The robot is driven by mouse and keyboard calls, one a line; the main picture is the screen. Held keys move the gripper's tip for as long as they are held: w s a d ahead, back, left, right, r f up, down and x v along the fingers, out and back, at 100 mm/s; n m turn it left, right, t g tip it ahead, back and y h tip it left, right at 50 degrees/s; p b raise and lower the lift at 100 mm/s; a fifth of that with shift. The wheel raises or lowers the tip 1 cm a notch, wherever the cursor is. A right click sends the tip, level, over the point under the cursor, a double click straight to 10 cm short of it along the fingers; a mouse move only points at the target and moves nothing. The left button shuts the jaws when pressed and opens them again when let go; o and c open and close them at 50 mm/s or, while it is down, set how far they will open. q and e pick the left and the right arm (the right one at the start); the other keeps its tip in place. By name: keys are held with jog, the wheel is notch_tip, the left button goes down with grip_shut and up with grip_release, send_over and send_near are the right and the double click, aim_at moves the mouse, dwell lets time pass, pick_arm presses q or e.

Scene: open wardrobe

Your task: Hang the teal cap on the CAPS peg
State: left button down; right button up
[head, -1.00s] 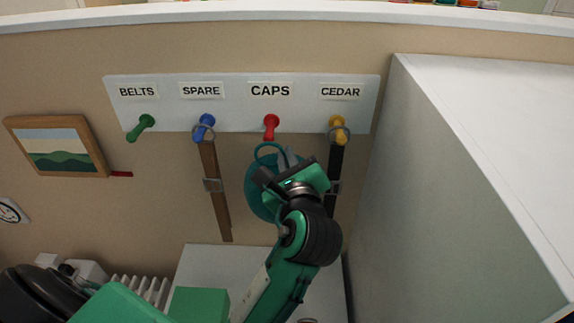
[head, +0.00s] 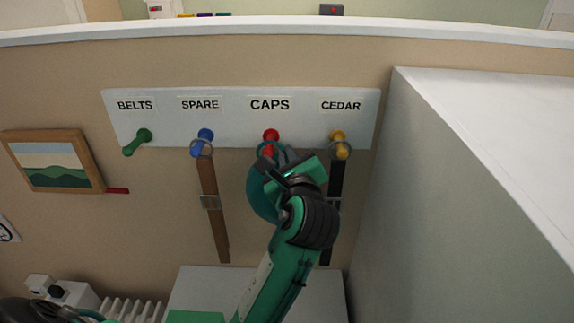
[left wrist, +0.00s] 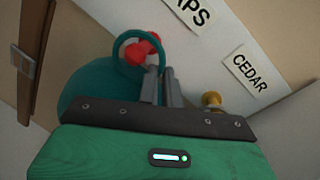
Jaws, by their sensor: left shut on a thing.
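The CAPS peg (head: 270,135) is red and sits under the CAPS label on the white board. The teal cap (head: 260,196) hangs just below it, partly hidden by my arm. My left gripper (head: 279,156) is shut on the cap near its teal loop. In the left wrist view the red peg (left wrist: 140,50) shows inside the loop (left wrist: 118,48), with the cap body (left wrist: 98,88) below left and the gripper fingers (left wrist: 160,76) beside the loop. I cannot tell how far the peg passes through the loop. My right gripper is not in view.
The green BELTS peg (head: 138,141) is empty. A brown belt (head: 212,195) hangs from the blue SPARE peg (head: 203,140). A black belt (head: 336,180) hangs from the yellow CEDAR peg (head: 339,139), close right of my gripper. A grey-white panel (head: 440,200) stands at right.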

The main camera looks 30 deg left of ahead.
pick_arm(q)
jog(key=shift+b+x, duration=0.65)
jog(key=shift+x, duration=0.4)
jog(key=shift+w+d+p, duration=0.1)
jog(key=shift+w+p, duration=0.2)
jog(key=shift+w+a+f, duration=0.2)
jog(key=shift+w+f, duration=0.1)
jog(key=shift+w, duration=0.05)
jog(key=shift+f+p, duration=0.15)
jog(key=shift+p, duration=0.4)
jog(key=shift+w+f, duration=0.1)
jog(key=c, duration=1.5)
grip_release()
jog(key=shift+c, duration=0.2)
jog(key=shift+o, duration=0.2)
